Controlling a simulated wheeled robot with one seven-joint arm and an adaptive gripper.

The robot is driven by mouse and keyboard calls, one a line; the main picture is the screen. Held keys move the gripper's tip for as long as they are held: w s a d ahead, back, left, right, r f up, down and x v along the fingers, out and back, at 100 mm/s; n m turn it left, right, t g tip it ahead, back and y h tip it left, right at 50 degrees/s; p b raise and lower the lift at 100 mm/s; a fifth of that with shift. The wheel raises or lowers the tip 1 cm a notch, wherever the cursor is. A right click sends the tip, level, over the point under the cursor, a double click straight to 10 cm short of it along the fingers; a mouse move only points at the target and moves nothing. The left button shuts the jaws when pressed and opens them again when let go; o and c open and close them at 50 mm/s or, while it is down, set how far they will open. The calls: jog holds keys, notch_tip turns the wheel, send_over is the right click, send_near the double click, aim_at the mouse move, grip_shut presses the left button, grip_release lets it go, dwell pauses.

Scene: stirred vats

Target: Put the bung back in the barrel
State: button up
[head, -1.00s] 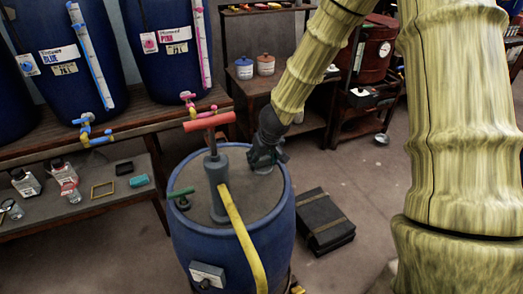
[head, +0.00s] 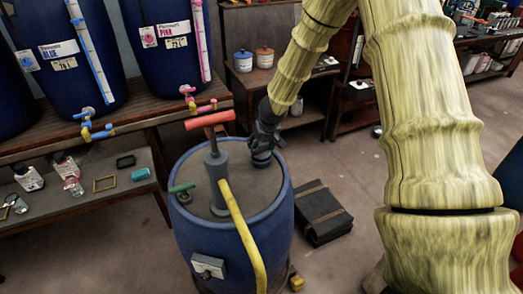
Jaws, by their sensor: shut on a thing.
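The blue barrel (head: 180,240) stands upright at the lower middle of the head view, with a grey top. A grey hand pump (head: 214,175) with a red crossbar and a yellow hose stands on the top. A green T-shaped handle (head: 181,188) is at the top's left edge. My gripper (head: 261,163) points down over the back right part of the top, right of the pump. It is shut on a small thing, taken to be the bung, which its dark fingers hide. I cannot tell whether it touches the top. The bung hole is not clearly visible.
A black case (head: 322,213) lies on the floor right of the barrel. A bench (head: 150,118) with blue vats (head: 165,50) and taps stands behind left, with bottles and small items on its lower shelf. Two lidded pots (head: 264,58) stand at the back. Open floor lies to the right.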

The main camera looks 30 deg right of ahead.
jog(key=shift+f+b, duration=0.3)
jog(key=shift+f, duration=0.4)
jog(key=shift+f, duration=0.25)
jog(key=o, duration=1)
jog(key=shift+r, duration=0.55)
jog(key=p+v, duration=0.5)
jog(key=v, duration=0.6)
jog(key=shift+s+r+p, duration=0.2)
jog(key=shift+s+p, duration=0.05)
jog(key=shift+p, duration=0.1)
